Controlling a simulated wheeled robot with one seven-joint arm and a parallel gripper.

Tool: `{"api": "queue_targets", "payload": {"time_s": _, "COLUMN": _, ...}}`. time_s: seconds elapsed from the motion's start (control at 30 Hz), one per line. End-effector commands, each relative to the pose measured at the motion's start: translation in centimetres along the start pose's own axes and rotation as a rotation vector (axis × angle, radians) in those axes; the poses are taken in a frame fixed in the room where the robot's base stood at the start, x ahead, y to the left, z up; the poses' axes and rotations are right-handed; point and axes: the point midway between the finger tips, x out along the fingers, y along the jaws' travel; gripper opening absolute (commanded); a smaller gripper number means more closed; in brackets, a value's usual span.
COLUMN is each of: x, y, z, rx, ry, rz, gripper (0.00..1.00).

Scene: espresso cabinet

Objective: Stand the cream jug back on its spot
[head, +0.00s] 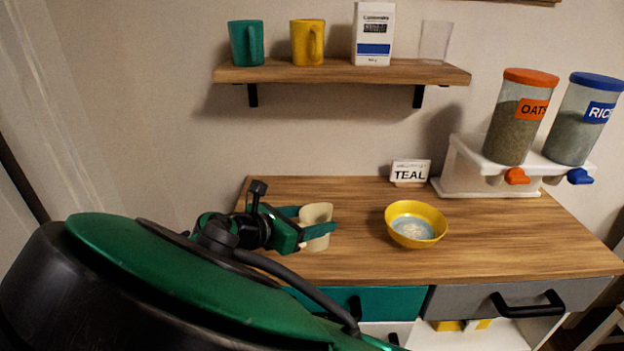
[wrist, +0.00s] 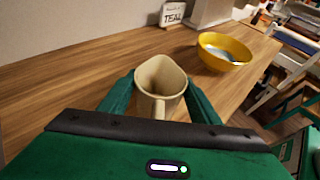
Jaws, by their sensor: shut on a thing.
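The cream jug (head: 316,214) is upright over the left part of the wooden counter. My gripper (head: 318,229) is shut on it, with one green finger on each side of its body. In the wrist view the cream jug (wrist: 161,84) shows its open top, which looks empty, and its handle points toward my gripper (wrist: 160,100). I cannot tell whether its base touches the counter. No marked spot for the jug is visible; part of the counter is hidden behind my arm.
A yellow bowl (head: 416,224) with pale contents stands right of the jug. A TEAL sign (head: 410,172) and a dispenser stand (head: 460,180) with oats and rice are at the back. A shelf (head: 340,75) above holds mugs, a carton and a glass. Counter between jug and sign is clear.

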Motion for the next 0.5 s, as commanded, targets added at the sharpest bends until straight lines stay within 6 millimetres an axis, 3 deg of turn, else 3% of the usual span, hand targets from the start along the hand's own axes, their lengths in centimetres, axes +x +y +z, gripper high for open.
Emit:
{"api": "queue_targets", "payload": {"time_s": 0.03, "x": 0.01, "y": 0.0, "z": -0.08, "rx": 0.0, "ry": 0.0, "rz": 0.0, "gripper": 0.61}}
{"api": "queue_targets", "payload": {"time_s": 0.1, "x": -0.01, "y": 0.01, "z": -0.06, "rx": 0.0, "ry": 0.0, "rz": 0.0, "gripper": 0.76}}
{"api": "queue_targets", "payload": {"time_s": 0.5, "x": -0.59, "y": 0.05, "z": 0.12, "rx": 0.0, "ry": 0.0, "rz": 0.003, "gripper": 0.76}}
